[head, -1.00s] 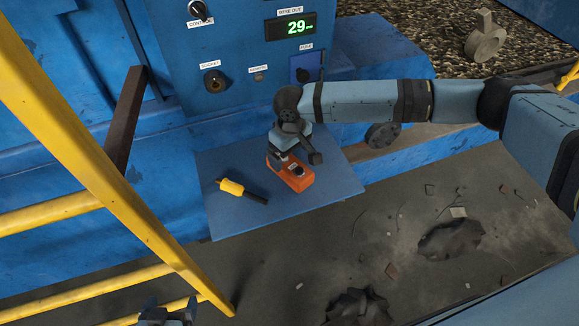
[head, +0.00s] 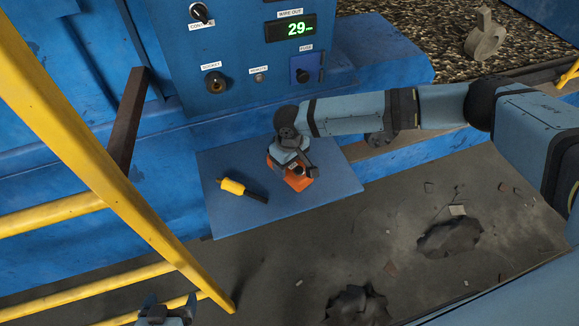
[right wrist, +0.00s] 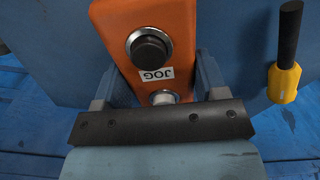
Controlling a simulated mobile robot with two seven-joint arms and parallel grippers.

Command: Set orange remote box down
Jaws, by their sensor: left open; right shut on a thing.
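The orange remote box (head: 298,181) is at the right part of the blue shelf (head: 228,223) below the control panel. In the right wrist view the box (right wrist: 176,35) shows a black button and a JOG label. My right gripper (head: 290,167) is over the box and shut on it, covering part of it in the head view. In the right wrist view its fingers (right wrist: 155,88) are on both sides of the box. The box looks at or very near the shelf surface; I cannot tell if it touches. My left gripper (head: 166,312) is open and empty at the bottom edge.
A yellow and black plug-like tool (head: 240,190) lies on the shelf left of the box. The control panel (head: 250,50) with a green display stands behind. Yellow railings (head: 110,170) cross the left side. The grey floor in front has holes and rubble.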

